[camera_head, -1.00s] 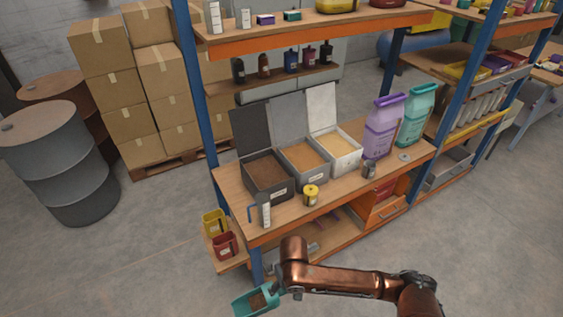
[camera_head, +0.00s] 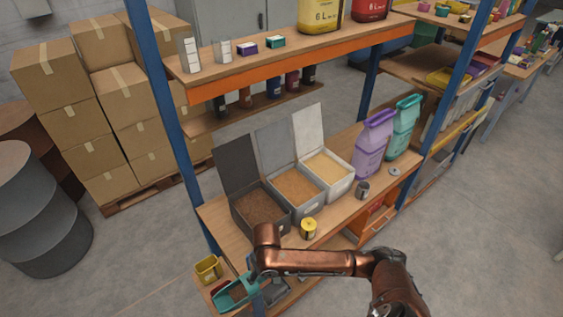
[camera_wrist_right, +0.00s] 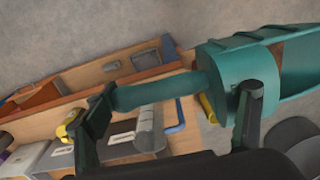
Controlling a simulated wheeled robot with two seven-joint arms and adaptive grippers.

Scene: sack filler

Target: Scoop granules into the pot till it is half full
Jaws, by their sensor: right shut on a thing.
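My right gripper (camera_head: 262,278) is shut on the handle of a teal scoop (camera_head: 228,296), low by the shelf's near left corner. Brown granules lie in the scoop. In the right wrist view, the gripper (camera_wrist_right: 175,98) has its fingers at either end of the scoop handle (camera_wrist_right: 160,92). An open bin of brown granules (camera_head: 236,210) stands on the bench, beside two bins of lighter granules (camera_head: 310,211) (camera_head: 345,186). A small grey pot (camera_head: 362,190) stands right of the bins; its contents cannot be made out. My left gripper is not in view.
A yellow tin (camera_head: 308,229) stands before the bins. A grey lid (camera_head: 394,171) lies by the purple bag (camera_head: 374,145) and teal bag (camera_head: 403,127). A yellow container (camera_head: 208,270) is near the scoop. A blue post (camera_head: 158,95) and upper shelf (camera_head: 270,65) bound the bench. Drums stand left.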

